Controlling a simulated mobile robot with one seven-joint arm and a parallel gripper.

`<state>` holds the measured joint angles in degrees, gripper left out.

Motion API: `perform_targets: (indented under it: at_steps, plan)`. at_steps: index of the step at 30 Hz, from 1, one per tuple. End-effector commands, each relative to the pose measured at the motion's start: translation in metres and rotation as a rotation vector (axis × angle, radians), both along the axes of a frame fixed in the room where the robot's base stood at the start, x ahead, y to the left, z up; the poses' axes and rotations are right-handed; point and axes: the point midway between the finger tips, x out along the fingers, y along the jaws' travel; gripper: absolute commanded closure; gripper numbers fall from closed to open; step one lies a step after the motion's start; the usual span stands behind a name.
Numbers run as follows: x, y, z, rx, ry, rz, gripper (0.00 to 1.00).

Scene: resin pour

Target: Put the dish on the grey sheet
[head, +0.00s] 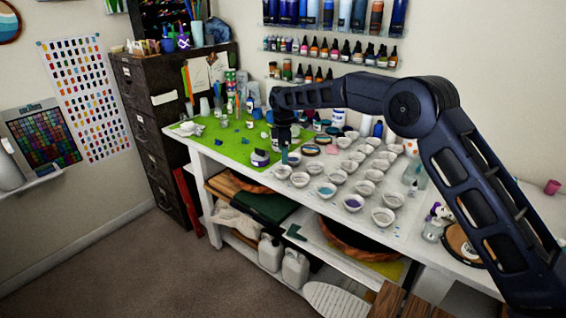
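Several small white dishes stand in rows on the right half of the white table. One is an empty-looking dish (282,172) near the front left, and others hold blue or purple, such as the blue one (326,189). A pale grey sheet (336,208) seems to lie under the rows, though its edges are hard to make out. My gripper (284,156) points down over the table beside the green mat, just above the front-left dishes. A teal patch shows at its tip. The fingers are too small and dark to tell whether they are open or hold anything.
A green mat (222,141) with bottles and a small white pot (260,158) covers the left of the table. Bottles stand behind it. Paint shelves (330,49) hang above. A dark drawer cabinet (146,125) stands left. Floor in front is clear.

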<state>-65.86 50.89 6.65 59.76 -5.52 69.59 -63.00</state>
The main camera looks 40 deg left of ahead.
Motion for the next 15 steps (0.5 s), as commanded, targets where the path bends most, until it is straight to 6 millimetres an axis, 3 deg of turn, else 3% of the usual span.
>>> perform_targets:
  at_steps: [6,15]
  plan:
    - [0.0,0.0,0.022,-0.001,0.001,0.0,0.12]
    - [0.0,0.0,0.026,-0.001,0.001,0.0,0.12]
